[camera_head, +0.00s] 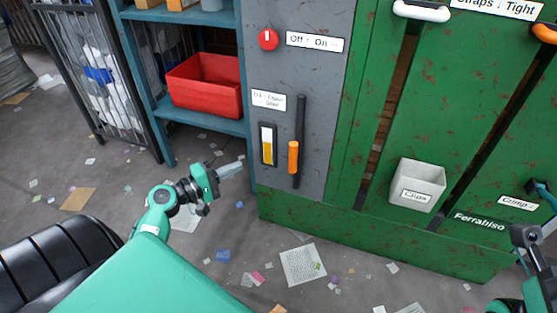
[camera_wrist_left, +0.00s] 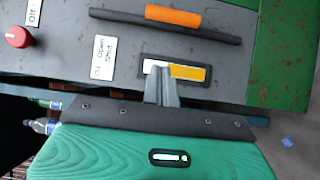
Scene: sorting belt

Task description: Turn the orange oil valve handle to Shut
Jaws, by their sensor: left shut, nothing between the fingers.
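The orange oil valve handle (camera_head: 293,157) lies upright along a dark vertical bar (camera_head: 300,120) on the grey panel. In the left wrist view the handle (camera_wrist_left: 173,16) lies lengthwise along the same bar. A white label (camera_head: 268,100) with Open and Shut wording is above and left of it; it also shows in the wrist view (camera_wrist_left: 104,57). My left gripper (camera_head: 238,168) is shut and empty, left of the handle and apart from it. In the wrist view its fingertips (camera_wrist_left: 160,72) overlap the gauge. My right gripper (camera_head: 525,238) is partly visible at the right edge; its fingers are unclear.
A gauge with yellow fill (camera_head: 267,145) is just left of the handle. A red knob (camera_head: 268,39) is above. A blue shelf with a red bin (camera_head: 205,84) stands left. Green panels with a grey Clips bin (camera_head: 417,184) are right. Scraps litter the floor.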

